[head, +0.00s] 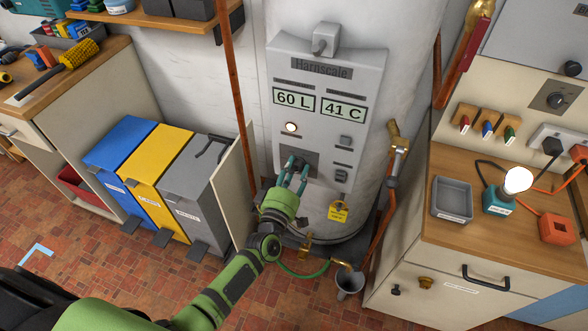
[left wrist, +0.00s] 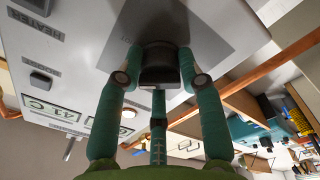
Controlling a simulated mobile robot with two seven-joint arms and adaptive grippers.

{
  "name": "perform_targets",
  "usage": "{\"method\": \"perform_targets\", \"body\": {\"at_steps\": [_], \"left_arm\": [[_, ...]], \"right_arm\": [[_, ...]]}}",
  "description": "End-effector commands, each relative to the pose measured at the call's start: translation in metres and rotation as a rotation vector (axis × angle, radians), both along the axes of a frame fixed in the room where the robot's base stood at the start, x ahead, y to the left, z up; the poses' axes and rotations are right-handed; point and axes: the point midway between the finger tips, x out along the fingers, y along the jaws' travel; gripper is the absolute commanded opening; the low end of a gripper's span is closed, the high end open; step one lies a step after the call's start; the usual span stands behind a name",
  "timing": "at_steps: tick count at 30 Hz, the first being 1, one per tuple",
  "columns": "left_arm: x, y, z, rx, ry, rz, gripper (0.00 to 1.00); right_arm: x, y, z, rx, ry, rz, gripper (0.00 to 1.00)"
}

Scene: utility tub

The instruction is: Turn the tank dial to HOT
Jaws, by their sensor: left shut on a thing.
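The tank (head: 395,60) is a tall pale cylinder with a grey control panel (head: 328,75) on its front, showing 60 L and 41 C. The tank dial (left wrist: 158,62) is a dark knob on a grey plate low on the panel. My left gripper (head: 296,172) is at this dial with its teal fingers closed around the knob. The left wrist view shows the knob between the fingers of the left gripper (left wrist: 160,76). The dial's markings and pointer are hidden or too small to read. My right gripper is out of view.
A round lamp (head: 291,127) glows above the dial; buttons (head: 344,142) sit to its right. Blue, yellow and grey bins (head: 190,185) stand left, a copper pipe (head: 232,80) beside the panel, a worktop (head: 470,235) right.

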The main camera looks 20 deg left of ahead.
Motion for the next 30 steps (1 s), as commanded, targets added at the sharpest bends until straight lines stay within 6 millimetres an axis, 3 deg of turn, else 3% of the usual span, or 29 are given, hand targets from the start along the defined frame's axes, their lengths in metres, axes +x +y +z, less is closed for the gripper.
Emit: {"method": "perform_targets", "body": {"at_steps": [15, 30], "left_arm": [[0.000, -0.002, 0.000, 0.452, -0.015, -0.005, 0.05], [-0.001, -0.001, -0.004, 0.647, -0.016, -0.006, 0.05]], "right_arm": [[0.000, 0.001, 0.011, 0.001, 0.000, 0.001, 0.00], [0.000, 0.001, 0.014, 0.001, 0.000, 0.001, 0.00]]}}
